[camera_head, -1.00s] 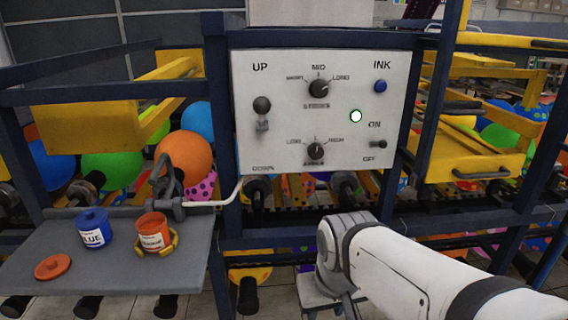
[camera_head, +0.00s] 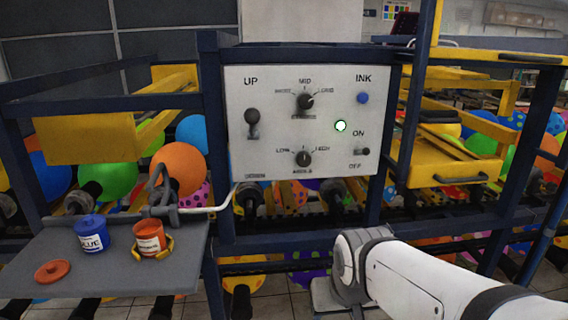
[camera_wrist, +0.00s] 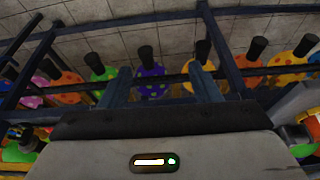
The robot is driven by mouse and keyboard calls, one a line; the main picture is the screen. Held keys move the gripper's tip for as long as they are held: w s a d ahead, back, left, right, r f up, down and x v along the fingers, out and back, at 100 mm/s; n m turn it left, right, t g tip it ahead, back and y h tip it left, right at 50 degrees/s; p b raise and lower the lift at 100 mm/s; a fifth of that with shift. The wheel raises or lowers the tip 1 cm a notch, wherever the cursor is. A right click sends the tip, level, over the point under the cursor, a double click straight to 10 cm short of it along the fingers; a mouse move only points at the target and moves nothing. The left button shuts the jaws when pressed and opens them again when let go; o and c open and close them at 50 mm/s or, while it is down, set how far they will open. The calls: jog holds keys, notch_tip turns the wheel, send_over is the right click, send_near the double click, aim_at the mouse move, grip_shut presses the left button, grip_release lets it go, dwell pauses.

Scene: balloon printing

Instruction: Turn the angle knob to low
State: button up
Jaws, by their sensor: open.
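The angle knob (camera_head: 303,158) is the lower black dial on the white control panel (camera_head: 330,112), between the LOW and HIGH marks. Its pointer looks roughly upright, but it is too small to be sure. My arm reaches in from the lower right of the head view, below and right of the panel, apart from the knob. My gripper is not clearly seen there. In the wrist view, my gripper (camera_wrist: 160,84) shows two fingers spread wide with nothing between them. The knob is not in the wrist view.
Above the angle knob is another dial (camera_head: 305,101). A lever (camera_head: 253,122) is at left; an ink button (camera_head: 362,98) and on/off switch (camera_head: 362,151) are at right. A shelf (camera_head: 110,265) holds blue (camera_head: 91,234) and orange (camera_head: 149,236) ink pots. Blue frame bars surround the panel.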

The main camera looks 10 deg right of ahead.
jog(key=w+r+t, duration=0.1)
jog(key=w+t, duration=0.1)
jog(key=w, duration=0.3)
jog(key=w+r+t, duration=0.2)
jog(key=w, duration=0.4)
jog(key=w+r+m+t, duration=0.1)
jog(key=w+r+t, duration=0.1)
jog(key=w, duration=0.4)
jog(key=shift+a+r+t+p, duration=0.2)
jog(key=shift+t+p, duration=0.15)
jog(key=shift+t, duration=0.15)
jog(key=m+t, duration=0.1)
jog(key=t, duration=0.6)
send_near(304, 162)
jog(key=w, duration=0.2)
jog(key=w+p, duration=0.2)
jog(key=w, duration=0.5)
